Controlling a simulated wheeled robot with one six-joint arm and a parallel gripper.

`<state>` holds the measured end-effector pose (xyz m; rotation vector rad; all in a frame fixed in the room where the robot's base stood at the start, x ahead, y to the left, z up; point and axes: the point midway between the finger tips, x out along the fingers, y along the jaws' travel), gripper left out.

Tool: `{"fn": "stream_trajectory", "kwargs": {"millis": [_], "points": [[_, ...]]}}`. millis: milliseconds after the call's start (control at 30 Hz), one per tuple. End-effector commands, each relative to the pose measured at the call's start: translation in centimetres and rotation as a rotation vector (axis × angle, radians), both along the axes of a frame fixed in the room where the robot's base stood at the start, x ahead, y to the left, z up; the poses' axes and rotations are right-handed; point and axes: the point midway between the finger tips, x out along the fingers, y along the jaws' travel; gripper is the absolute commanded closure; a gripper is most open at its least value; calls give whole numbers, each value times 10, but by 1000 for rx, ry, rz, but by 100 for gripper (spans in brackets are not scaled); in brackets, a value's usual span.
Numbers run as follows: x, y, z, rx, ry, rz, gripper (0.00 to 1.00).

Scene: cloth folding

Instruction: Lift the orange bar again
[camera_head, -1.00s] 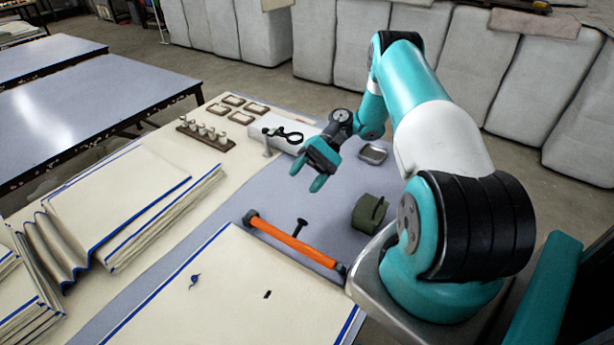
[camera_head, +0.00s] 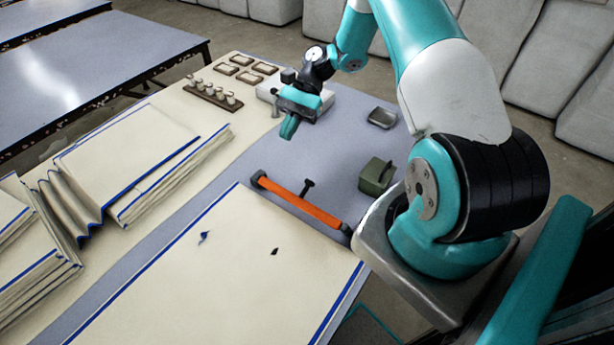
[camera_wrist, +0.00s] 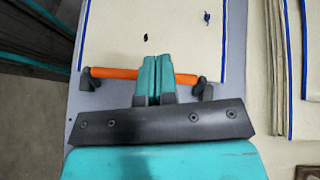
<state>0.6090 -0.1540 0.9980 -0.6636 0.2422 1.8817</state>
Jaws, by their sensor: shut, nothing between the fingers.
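The orange bar (camera_head: 299,203) lies on the grey table beside the edge of the large cream cloth, with dark brackets at both ends. In the wrist view the bar (camera_wrist: 112,73) runs left to right beyond my fingers, which hide its middle. My gripper (camera_head: 289,127) is shut and empty. In the head view it hangs above the table, up and apart from the bar. In the wrist view its two teal fingers (camera_wrist: 155,75) are pressed together. The cream cloth (camera_head: 190,270) lies flat with a blue border and two small dark marks.
Folded cloth stacks (camera_head: 125,155) lie at the left. A rack of small pegs (camera_head: 213,95) and several small frames stand at the back. A green box (camera_head: 376,177) and a small metal tray (camera_head: 382,118) sit right of the bar. A small black T-shaped piece (camera_head: 307,187) is beside the bar.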

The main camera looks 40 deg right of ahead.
Motion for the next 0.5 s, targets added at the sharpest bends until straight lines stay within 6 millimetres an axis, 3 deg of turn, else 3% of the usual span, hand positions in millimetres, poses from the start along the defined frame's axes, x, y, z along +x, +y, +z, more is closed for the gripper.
{"fn": "stream_trajectory", "kwargs": {"millis": [33,200,333,500], "points": [[6,21,-21,-130,100,-57,100],[3,64,-45,-582,374,-401,100],[-15,81,-57,-869,453,-754,100],[-45,79,-60,-1064,419,-1258,100]]}}
